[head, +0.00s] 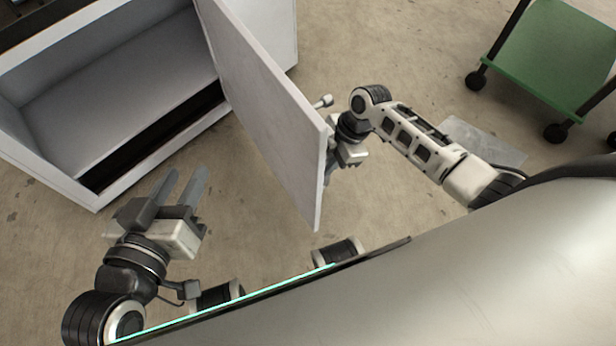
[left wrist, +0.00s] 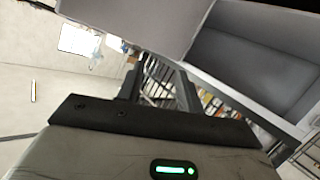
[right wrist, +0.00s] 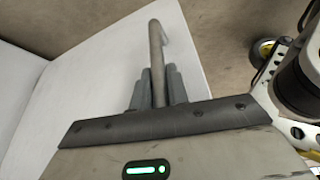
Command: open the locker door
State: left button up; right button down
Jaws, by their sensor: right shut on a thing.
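The white locker (head: 110,75) stands at the upper left with its front open, showing an empty grey interior. Its door (head: 265,110) stands swung well out from the opening, edge toward me. My right gripper (right wrist: 158,80) is shut on the door's bar handle (right wrist: 156,40), which runs between its fingers in the right wrist view. In the head view the right gripper is at the door's outer side, its fingertips partly hidden. My left gripper (head: 180,185) is open and empty in front of the locker opening, left of the door; its spread fingers also show in the left wrist view (left wrist: 158,85).
A green cart (head: 555,55) on black casters stands at the upper right. A flat grey plate or patch (head: 485,140) lies on the floor beyond my right arm. The concrete floor between the left gripper and the door is clear.

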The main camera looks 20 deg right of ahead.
pick_arm(q)
jog(key=shift+w+d+r+n+t+h+b, duration=0.2)
jog(key=shift+d+r+n+t+h+b, duration=0.3)
jog(key=shift+b, duration=0.65)
pick_arm(e)
jog(key=w+d, duration=0.3)
jog(key=d, duration=0.5)
jog(key=shift+w, duration=0.3)
pick_arm(q)
jog(key=shift+a, duration=0.1)
pick_arm(e)
jog(key=shift+d, duration=0.1)
jog(key=c, duration=1.4)
grip_release()
jog(key=shift+o, duration=0.2)
